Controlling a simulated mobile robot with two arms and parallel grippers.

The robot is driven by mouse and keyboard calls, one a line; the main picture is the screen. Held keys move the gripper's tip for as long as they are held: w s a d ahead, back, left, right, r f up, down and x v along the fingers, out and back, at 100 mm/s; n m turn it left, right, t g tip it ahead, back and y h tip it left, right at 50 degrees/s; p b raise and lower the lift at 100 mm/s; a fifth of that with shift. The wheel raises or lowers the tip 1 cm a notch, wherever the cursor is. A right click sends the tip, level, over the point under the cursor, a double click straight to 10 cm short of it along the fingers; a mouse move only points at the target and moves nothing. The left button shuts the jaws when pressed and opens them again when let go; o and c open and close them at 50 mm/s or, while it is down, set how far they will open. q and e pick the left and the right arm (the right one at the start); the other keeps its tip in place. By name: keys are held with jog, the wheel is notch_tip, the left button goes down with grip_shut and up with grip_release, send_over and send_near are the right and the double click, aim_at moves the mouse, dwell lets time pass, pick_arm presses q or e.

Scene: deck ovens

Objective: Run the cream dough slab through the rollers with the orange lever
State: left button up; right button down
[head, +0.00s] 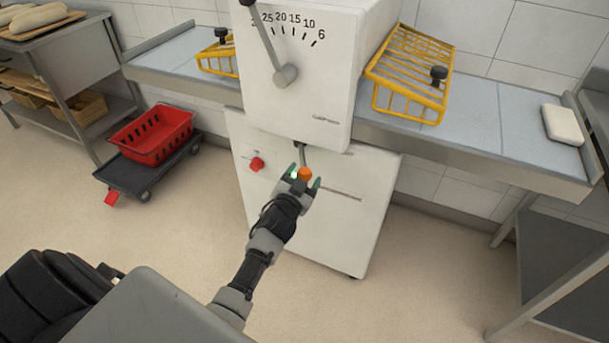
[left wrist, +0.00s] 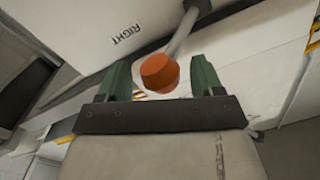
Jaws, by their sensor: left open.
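The dough sheeter (head: 290,72) is a white machine with a number dial on its upper housing. Its lever ends in an orange knob (head: 305,173) low on the front. My left gripper (head: 303,181) is at the knob, fingers apart. In the left wrist view the orange knob (left wrist: 158,72) sits between the two green fingers (left wrist: 162,82), with space visible on both sides. The cream dough slab (head: 563,124) lies at the far right end of the right table (head: 475,110). My right gripper is not in view.
Yellow guards (head: 412,72) stand on both sides of the housing. A red knob (head: 257,164) is left of the lever. A red crate (head: 152,135) sits on a dark dolly (head: 140,176) on the floor. A rack with loaves (head: 38,18) is at the upper left.

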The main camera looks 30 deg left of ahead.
pick_arm(q)
jog(key=shift+w+a, duration=0.1)
jog(key=shift+w, duration=0.45)
grip_shut()
jog(key=shift+s+a+r+m+h+p, duration=0.15)
jog(key=shift+s+a+m+h+p, duration=0.15)
jog(key=shift+h+p, duration=0.25)
jog(key=s+a+m+g+h+p, duration=0.1)
jog(key=s+a+m+h, duration=0.1)
jog(key=a+m+h, duration=0.3)
jog(key=shift+a+h, duration=0.6)
jog(key=shift+h, duration=0.95)
